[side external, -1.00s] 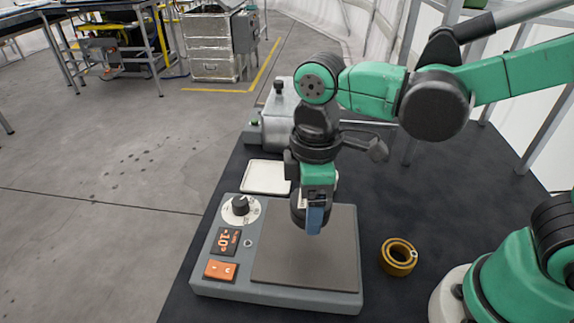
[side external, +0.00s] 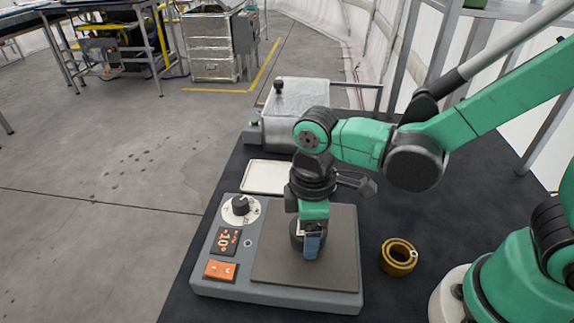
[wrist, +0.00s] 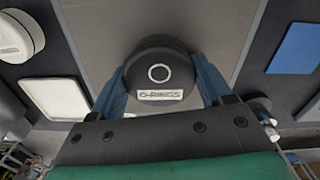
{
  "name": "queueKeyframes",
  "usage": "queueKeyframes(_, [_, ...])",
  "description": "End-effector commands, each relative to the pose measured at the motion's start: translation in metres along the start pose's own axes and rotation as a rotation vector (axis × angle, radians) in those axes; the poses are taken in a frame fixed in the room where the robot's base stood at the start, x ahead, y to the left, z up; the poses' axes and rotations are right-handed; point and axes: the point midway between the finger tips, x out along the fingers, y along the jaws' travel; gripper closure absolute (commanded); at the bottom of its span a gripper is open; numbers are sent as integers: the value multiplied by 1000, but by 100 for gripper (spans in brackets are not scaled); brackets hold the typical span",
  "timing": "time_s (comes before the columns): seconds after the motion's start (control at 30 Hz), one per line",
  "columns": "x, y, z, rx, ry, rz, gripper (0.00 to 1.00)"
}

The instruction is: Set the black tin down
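The black tin (side external: 295,236) is round and dark. In the wrist view the tin (wrist: 160,60) shows its top with a pale ring and a label that seems to read "O-RINGS". My gripper (side external: 306,250) points down, with a blue finger on each side of the tin, and is shut on it. The tin is over the flat grey-brown plate (side external: 340,268) of the device with a dial and a -10° display. It is very low, at or just above the plate; I cannot tell whether it touches. My gripper hides part of the tin in the side view.
A brass-coloured ring (side external: 398,257) lies on the dark table (side external: 400,218) right of the device. A white tray (side external: 266,176) lies behind it, and a silver lidded machine (side external: 300,98) stands farther back. A blue flat piece (wrist: 296,48) shows in the wrist view. The plate around the tin is clear.

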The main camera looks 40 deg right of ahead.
Motion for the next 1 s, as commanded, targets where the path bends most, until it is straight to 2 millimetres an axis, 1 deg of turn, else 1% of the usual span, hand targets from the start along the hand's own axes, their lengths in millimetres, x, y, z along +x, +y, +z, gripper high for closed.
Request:
queueKeyframes(0.03, [0, 0, 0, 0, 0, 0, 17])
queueKeyframes(0.1, [0, 0, 0, 0, 0, 0, 0])
queueKeyframes(0.33, [-1, 0, 0, 0, 0, 0, 0])
queueKeyframes(0.47, [-6, 0, 0, 0, 0, 0, 0])
queueKeyframes(0.57, [-17, 0, 0, 0, 0, 0, 0])
queueKeyframes(0.67, [-32, 0, 0, 0, 0, 0, 0])
queueKeyframes(1.0, [-89, 0, 0, 0, 0, 0, 0])
